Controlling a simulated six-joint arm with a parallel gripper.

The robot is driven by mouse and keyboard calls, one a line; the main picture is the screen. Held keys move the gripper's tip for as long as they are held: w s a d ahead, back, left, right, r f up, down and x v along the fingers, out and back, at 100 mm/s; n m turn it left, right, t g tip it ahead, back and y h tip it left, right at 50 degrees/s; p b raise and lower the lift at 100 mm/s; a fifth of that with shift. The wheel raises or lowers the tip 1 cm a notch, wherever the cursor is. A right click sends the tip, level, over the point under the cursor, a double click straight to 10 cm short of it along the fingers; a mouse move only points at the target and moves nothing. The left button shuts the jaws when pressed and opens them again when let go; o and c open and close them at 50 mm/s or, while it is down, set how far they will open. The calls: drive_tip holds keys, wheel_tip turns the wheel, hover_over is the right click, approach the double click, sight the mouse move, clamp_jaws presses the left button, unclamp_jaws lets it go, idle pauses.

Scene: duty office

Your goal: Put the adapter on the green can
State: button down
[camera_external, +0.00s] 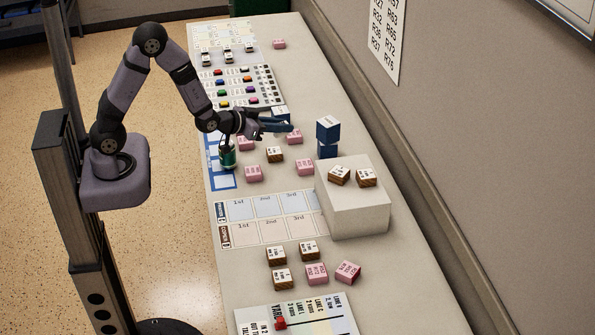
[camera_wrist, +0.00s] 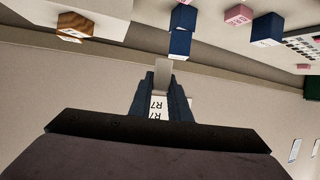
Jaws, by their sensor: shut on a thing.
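The green can (camera_external: 227,158) stands upright on the blue-and-white sheet at the table's left edge. My gripper (camera_external: 284,127) is right of and above the can, its fingers pointing right. In the wrist view my gripper (camera_wrist: 162,90) is shut on a piece with a white label (camera_wrist: 158,106) reading R7. In the external view a blue block with a white top (camera_external: 281,113) shows at the fingers and seems to be this piece. I cannot tell whether it is the adapter. The fingers hide most of it. The can is not seen in the wrist view.
Two stacked blue blocks (camera_external: 328,130) stand right of my gripper, behind a raised white box (camera_external: 352,204) with two brown blocks on it. Several pink and brown blocks lie around. A tray of coloured pieces (camera_external: 240,87) lies farther back. The wall runs along the right.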

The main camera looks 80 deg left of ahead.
drive_tip(key=s+a+n+g+y, duration=0.8)
drive_tip(key=s+a+n, duration=0.2)
drive_tip(key=s+a, duration=0.3)
drive_tip(key=s+p, duration=0.1)
drive_tip(key=s, duration=0.2)
drive_tip(key=shift+a+r, duration=0.25)
drive_tip(key=shift+a, duration=0.15)
drive_tip(key=shift+f, duration=3.1)
drive_tip(key=shift+f, duration=1.9)
